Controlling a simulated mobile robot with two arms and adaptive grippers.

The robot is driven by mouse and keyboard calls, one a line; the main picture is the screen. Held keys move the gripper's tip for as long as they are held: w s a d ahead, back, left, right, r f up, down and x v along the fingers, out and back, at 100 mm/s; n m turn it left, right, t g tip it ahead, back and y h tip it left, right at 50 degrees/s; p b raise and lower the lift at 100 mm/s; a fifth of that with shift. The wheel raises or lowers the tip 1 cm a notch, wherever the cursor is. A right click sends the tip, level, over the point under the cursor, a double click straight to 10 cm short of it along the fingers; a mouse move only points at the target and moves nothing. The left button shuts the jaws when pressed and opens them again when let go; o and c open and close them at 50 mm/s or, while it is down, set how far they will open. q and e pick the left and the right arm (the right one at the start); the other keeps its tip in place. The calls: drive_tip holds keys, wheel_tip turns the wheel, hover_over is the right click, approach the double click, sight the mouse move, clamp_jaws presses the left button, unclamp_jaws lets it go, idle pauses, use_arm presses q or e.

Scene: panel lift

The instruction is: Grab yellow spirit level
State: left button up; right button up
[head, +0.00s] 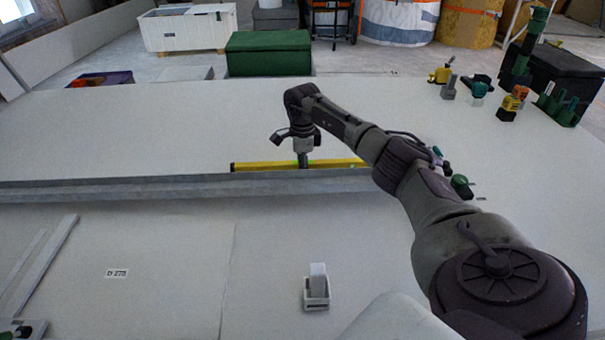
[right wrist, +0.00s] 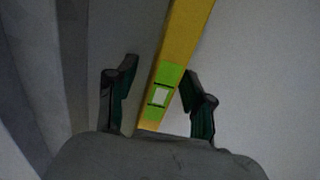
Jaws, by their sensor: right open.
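The yellow spirit level (head: 262,166) lies on the white panel just behind a long grey metal rail (head: 130,188). In the right wrist view the level (right wrist: 186,38) runs up between my fingers, with a green section and a pale vial window. My right gripper (head: 304,163) points down over the middle of the level. In the right wrist view its two fingers (right wrist: 158,90) are open, one on each side of the level. I cannot tell whether the fingers touch it. My left gripper does not show in either view.
Several hand tools, one yellow and black (head: 442,74), stand at the back right of the panel. A small white holder (head: 317,289) sits in front of the rail. A green box (head: 268,53) stands behind the panel. The panel left of the level is clear.

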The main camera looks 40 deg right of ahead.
drive_tip(key=shift+f, duration=0.1)
clamp_jaws()
idle(0.5)
